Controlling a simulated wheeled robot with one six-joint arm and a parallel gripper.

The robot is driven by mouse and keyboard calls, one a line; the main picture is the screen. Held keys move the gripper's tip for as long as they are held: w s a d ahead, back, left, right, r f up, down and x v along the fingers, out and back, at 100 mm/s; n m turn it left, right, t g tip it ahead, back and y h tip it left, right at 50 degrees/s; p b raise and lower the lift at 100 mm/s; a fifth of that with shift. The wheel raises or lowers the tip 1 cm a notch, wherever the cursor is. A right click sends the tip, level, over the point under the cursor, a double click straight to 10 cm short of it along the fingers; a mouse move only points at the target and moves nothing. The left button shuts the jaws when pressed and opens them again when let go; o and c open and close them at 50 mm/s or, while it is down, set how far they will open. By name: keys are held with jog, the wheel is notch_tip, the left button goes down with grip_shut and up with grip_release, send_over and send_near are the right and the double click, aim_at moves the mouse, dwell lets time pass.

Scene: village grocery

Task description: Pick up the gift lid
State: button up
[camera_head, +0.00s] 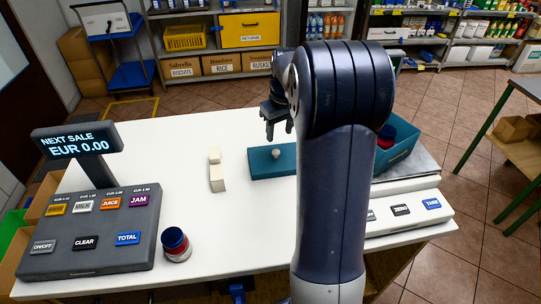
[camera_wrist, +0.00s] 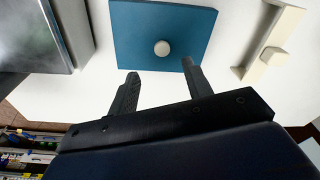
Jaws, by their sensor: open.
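The gift lid (camera_head: 262,165) is a flat teal panel with a small round pale knob (camera_head: 276,154). It lies on the white counter (camera_head: 130,145), its right end hidden behind my arm. In the wrist view the lid (camera_wrist: 140,28) and its knob (camera_wrist: 161,47) show at the top, beyond my fingertips. My gripper (camera_head: 278,128) is above the counter at the lid's far side in the head view. In the wrist view my gripper (camera_wrist: 160,78) has its two fingers spread with nothing between them. The knob is ahead of the gap, apart from both fingers.
A cream block piece (camera_head: 217,178) lies left of the lid. A teal box (camera_head: 400,152) with a red-lidded jar stands on a scale at right, partly behind my arm. A cash register (camera_head: 90,235) and a jar (camera_head: 176,245) are at left. The counter's back left is clear.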

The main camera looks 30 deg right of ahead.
jog(key=f, duration=0.5)
jog(key=w+f+p, duration=0.1)
jog(key=f, duration=0.2)
jog(key=shift+a, duration=0.25)
jog(key=shift+r, duration=0.1)
grip_shut()
notch_tip(320, 180, up, 10)
notch_tip(320, 180, up, 13)
jog(key=p, duration=1.1)
send_over(276, 151)
jog(key=shift+s, duration=0.15)
